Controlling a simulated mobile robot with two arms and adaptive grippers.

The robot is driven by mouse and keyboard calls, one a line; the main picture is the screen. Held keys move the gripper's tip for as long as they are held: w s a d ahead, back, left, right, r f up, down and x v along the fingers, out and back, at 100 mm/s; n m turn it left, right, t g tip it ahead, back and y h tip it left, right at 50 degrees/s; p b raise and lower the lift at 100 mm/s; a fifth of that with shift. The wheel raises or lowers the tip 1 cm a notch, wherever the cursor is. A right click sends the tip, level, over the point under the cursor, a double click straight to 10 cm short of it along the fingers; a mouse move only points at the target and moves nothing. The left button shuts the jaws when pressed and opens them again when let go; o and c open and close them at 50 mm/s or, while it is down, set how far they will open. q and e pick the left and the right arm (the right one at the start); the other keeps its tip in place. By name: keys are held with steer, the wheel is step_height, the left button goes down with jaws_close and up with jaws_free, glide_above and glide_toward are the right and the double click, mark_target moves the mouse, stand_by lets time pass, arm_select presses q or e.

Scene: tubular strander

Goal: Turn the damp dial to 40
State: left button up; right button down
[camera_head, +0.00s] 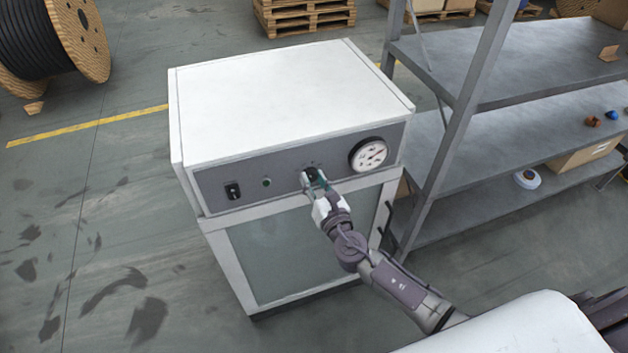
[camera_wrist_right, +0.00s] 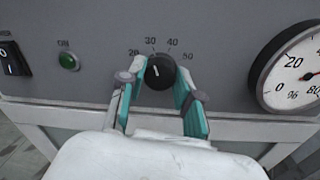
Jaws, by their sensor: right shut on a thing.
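The damp dial (camera_wrist_right: 160,72) is a round black knob with a white pointer line on the grey front panel of a white cabinet. Numbers 20, 30, 40 and 50 are printed around it. The white line points up and slightly left, roughly toward the 30. My right gripper (camera_wrist_right: 161,86) is shut on the dial, one teal-padded finger at each side. In the head view the right gripper (camera_head: 314,180) reaches the panel from the lower right and largely hides the dial. My left gripper is not in view.
The cabinet (camera_head: 285,95) also carries a black switch (camera_head: 232,191), a green button (camera_head: 266,182) and a round white percent gauge (camera_head: 369,154) right of the dial. A grey metal shelf (camera_head: 500,135) stands close on the right. Open floor lies to the left.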

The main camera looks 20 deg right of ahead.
steer(key=shift+f+m+b, duration=0.2)
steer(key=shift+m+b, duration=0.5)
steer(key=shift+b, duration=0.05)
steer(key=shift+m+b, duration=0.95)
steer(key=shift+m, duration=0.15)
steer(key=shift+m+b, duration=1.15)
steer(key=shift+m, duration=0.95)
steer(key=shift+r, duration=0.1)
steer(key=c, duration=0.8)
jaws_free()
steer(key=shift+s, duration=0.1)
steer(key=s, duration=0.8)
steer(key=s+d, duration=0.1)
steer(key=s, duration=0.2)
steer(key=shift+s, duration=0.4)
steer(key=shift+f, duration=0.25)
